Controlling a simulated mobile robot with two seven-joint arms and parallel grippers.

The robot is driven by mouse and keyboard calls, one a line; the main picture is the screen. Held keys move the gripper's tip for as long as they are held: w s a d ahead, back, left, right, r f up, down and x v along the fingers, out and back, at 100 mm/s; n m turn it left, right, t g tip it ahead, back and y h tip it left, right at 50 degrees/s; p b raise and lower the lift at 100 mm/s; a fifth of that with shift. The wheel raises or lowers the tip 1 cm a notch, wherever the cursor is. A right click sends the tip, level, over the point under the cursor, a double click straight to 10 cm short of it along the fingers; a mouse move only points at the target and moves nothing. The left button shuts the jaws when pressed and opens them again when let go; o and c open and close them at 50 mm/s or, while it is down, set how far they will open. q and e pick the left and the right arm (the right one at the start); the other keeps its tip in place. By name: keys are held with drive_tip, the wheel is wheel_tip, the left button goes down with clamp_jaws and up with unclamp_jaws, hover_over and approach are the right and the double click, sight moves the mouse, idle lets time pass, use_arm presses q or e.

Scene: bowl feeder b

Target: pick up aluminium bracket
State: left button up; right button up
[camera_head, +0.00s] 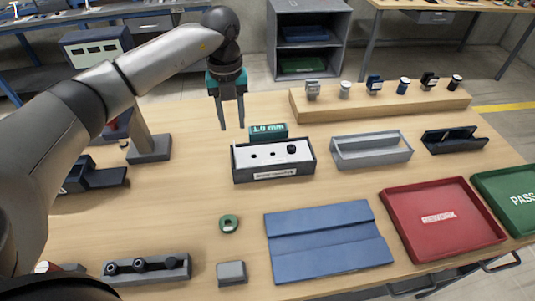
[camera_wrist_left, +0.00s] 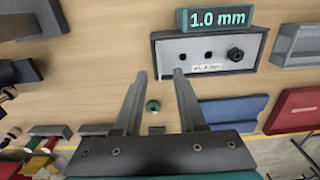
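I cannot tell for certain which thing is the aluminium bracket. A small silvery-grey piece (camera_head: 312,90) stands at the left end of the wooden riser (camera_head: 390,104) and may be it. My left gripper (camera_head: 231,122) points down above the table, left of the riser and behind the fixture box. My right gripper is not in view.
A fixture box (camera_head: 272,173) with a 1.0 mm display (camera_head: 268,131) stands mid-table. A grey open tray (camera_head: 371,161), blue mat (camera_head: 325,262), green ring (camera_head: 229,223), grey block (camera_head: 231,272), red rework tray (camera_head: 480,237) and green pass tray (camera_head: 525,222) surround it.

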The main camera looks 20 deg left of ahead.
use_arm(q)
wheel_tip(320, 180, down, 3)
drive_tip(key=shift+f, duration=0.1)
drive_tip(key=f, duration=0.2)
drive_tip(key=s+f, duration=0.1)
drive_tip(key=f, duration=0.1)
drive_tip(key=shift+s+d+f, duration=0.2)
drive_tip(key=shift+f, duration=0.15)
drive_tip(key=shift+w+f, duration=0.1)
drive_tip(key=shift+f, duration=0.15)
drive_tip(key=shift+c, duration=0.2)
clamp_jaws()
idle(0.7)
